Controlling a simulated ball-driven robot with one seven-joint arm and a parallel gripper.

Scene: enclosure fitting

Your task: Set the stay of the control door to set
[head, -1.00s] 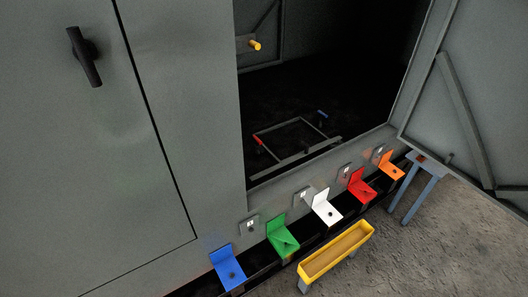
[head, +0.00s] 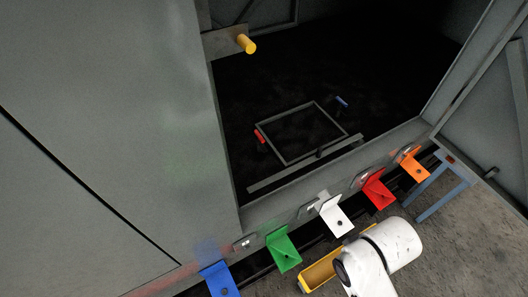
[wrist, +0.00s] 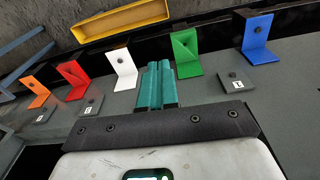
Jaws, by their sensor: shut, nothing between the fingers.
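My gripper (wrist: 157,84) shows in the wrist view with its two teal fingers together and nothing between them. Its tips are near the white bracket (wrist: 122,70) and the green bracket (wrist: 185,55); I cannot tell whether they touch. In the head view only a white part of my arm shows at the lower right. The open door (head: 490,110) stands at the right edge. A yellow peg (head: 246,44) sticks out from a grey plate (head: 222,42) inside the opening. I cannot tell which part is the stay; no lettering reads as "set".
Blue (head: 219,280), green (head: 283,249), white (head: 333,213), red (head: 377,190) and orange (head: 413,166) brackets line the sill. A yellow trough (head: 318,272) lies partly behind my arm. A grey frame (head: 298,134) with red and blue ends lies inside the dark opening.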

